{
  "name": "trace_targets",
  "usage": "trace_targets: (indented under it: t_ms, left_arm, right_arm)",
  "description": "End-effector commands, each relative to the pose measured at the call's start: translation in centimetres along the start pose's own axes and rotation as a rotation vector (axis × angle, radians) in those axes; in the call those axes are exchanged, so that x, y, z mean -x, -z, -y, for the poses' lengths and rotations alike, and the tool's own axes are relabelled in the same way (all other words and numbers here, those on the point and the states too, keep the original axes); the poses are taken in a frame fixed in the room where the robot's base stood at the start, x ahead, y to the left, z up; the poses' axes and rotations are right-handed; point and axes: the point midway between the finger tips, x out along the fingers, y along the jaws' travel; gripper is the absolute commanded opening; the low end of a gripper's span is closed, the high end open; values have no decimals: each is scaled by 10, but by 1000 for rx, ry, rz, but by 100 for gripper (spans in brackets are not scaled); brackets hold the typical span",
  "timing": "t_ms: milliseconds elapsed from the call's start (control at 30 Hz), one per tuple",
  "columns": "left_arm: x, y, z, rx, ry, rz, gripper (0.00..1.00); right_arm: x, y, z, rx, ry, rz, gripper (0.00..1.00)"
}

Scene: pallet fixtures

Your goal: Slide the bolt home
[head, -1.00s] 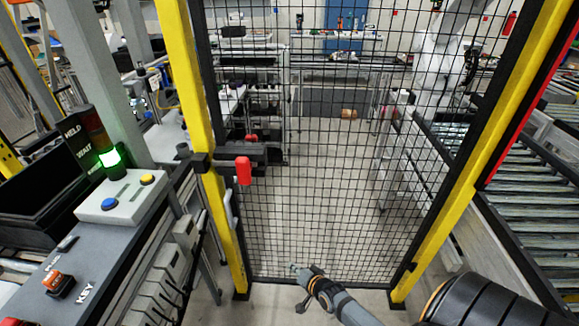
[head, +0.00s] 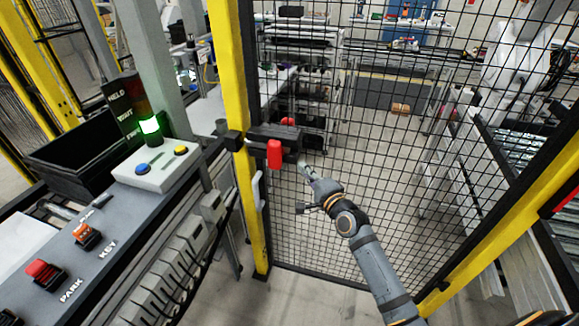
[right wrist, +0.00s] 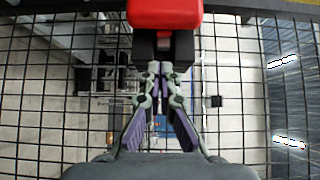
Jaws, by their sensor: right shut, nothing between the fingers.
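The bolt has a red handle (head: 274,153) on a black body (head: 284,137), mounted at the yellow post on the left side of the mesh gate (head: 375,190). In the right wrist view the red handle (right wrist: 165,14) is at the top centre, with a dark block below it. My right gripper (head: 303,167) is just right of and slightly below the red handle in the head view. Its fingertips (right wrist: 161,68) are together and empty, close to the dark block; I cannot tell whether they touch it. My left gripper is not in view.
A control panel (head: 125,237) with red and orange switches stands at the left, with a button box (head: 157,168) and a lit green stack light (head: 150,125). Yellow posts (head: 238,100) frame the gate. A roller conveyor is at the right.

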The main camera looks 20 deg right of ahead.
Motion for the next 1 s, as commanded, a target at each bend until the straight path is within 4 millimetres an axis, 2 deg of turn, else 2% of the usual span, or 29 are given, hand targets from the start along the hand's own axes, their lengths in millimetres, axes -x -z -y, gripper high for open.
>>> trace_targets:
  t_ms: [100,300,800,1000]
  left_arm:
    - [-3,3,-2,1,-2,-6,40]
    - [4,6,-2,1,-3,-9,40]
    - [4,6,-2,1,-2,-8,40]
    - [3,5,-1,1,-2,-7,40]
  right_arm:
    - [-25,0,1,-4,3,0,0]
    - [-44,-22,1,-3,0,-1,0]
    - [-51,-29,0,0,0,-1,0]
    - [-75,-53,0,-4,2,0,0]
